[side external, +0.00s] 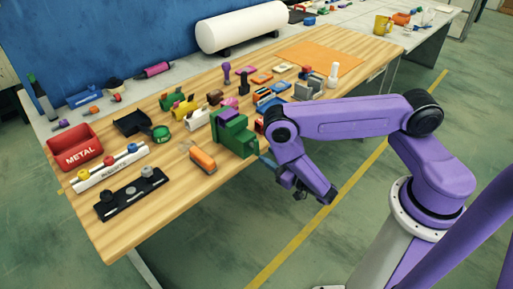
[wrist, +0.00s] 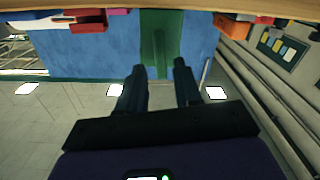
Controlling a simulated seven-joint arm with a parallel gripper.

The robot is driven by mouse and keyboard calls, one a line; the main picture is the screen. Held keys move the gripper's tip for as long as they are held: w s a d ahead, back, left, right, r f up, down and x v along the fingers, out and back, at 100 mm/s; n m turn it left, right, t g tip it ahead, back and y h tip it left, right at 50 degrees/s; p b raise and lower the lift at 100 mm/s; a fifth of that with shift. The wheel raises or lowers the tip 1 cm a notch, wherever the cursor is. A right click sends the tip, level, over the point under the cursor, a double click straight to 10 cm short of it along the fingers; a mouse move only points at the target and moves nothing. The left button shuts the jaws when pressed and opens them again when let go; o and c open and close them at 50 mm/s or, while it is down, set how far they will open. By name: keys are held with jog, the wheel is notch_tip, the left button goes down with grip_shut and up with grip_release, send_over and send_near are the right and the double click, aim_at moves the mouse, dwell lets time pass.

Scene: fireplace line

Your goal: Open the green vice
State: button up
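The green vice (side external: 234,132) stands at the front edge of the wooden workbench in the side view, with a purple piece at its top. A bluish bar shows low at its front, partly hidden by my arm. In the wrist view the green vice (wrist: 160,38) is at the top, straight beyond my fingers. My gripper (wrist: 158,66) has its two dark fingers apart with nothing held between them. In the side view my gripper hangs off the bench's front edge, right of and below the vice, apart from it.
An orange tool (side external: 203,160) lies left of the vice, and a black rack (side external: 131,194) and red METAL bin (side external: 75,146) sit further left. Several small coloured items crowd the bench behind. A white roll (side external: 242,27) is at the back. The floor before the bench is clear.

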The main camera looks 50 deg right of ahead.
aim_at(255, 146)
jog(key=shift+m, duration=0.3)
jog(key=shift+w, duration=1.2)
